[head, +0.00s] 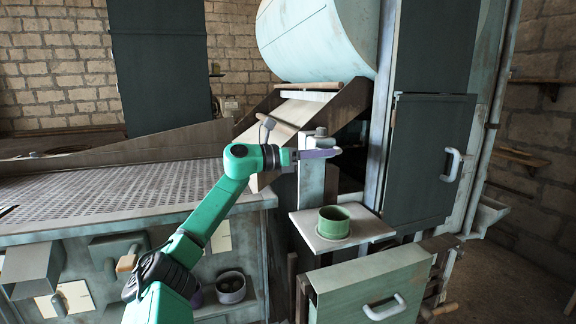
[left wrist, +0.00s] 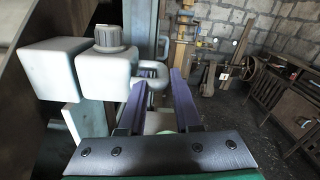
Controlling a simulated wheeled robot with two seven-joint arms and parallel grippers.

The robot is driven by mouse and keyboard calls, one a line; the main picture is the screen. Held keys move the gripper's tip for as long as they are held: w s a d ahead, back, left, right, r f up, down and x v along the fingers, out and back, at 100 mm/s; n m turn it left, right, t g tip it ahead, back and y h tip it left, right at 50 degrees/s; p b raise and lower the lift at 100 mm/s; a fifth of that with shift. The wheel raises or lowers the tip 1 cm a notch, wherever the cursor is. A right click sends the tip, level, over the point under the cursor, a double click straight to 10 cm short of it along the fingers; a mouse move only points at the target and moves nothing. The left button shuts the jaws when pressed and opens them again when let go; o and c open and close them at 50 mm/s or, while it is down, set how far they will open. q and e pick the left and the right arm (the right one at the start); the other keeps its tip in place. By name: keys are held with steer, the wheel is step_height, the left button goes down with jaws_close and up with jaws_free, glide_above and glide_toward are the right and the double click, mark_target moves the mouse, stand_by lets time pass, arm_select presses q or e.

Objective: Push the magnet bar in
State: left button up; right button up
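My left gripper (head: 318,154) is in front of a pale post (head: 311,188), beside a pale block with a grey knob on top. In the left wrist view the two purple fingers of my left gripper (left wrist: 160,82) stand apart with nothing gripped between them. The pale block (left wrist: 105,70) with its ribbed grey knob (left wrist: 110,37) is just left of the fingers; a second pale block (left wrist: 58,66) is farther left. I cannot tell for certain which part is the magnet bar. The gripper hides part of the block in the head view. My right gripper is not in view.
A green bowl (head: 334,222) stands on a small pale shelf (head: 305,232) below the gripper. A tall dark cabinet door (head: 425,165) with a white handle (head: 451,165) is to the right. A perforated table (head: 130,190) lies left, and a large pale drum (head: 318,40) is above.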

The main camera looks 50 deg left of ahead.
arm_select(q)
steer(key=b+v, duration=0.5)
steer(key=v, duration=0.6)
steer(key=shift+s+b, duration=0.25)
steer(key=shift+b, duration=0.15)
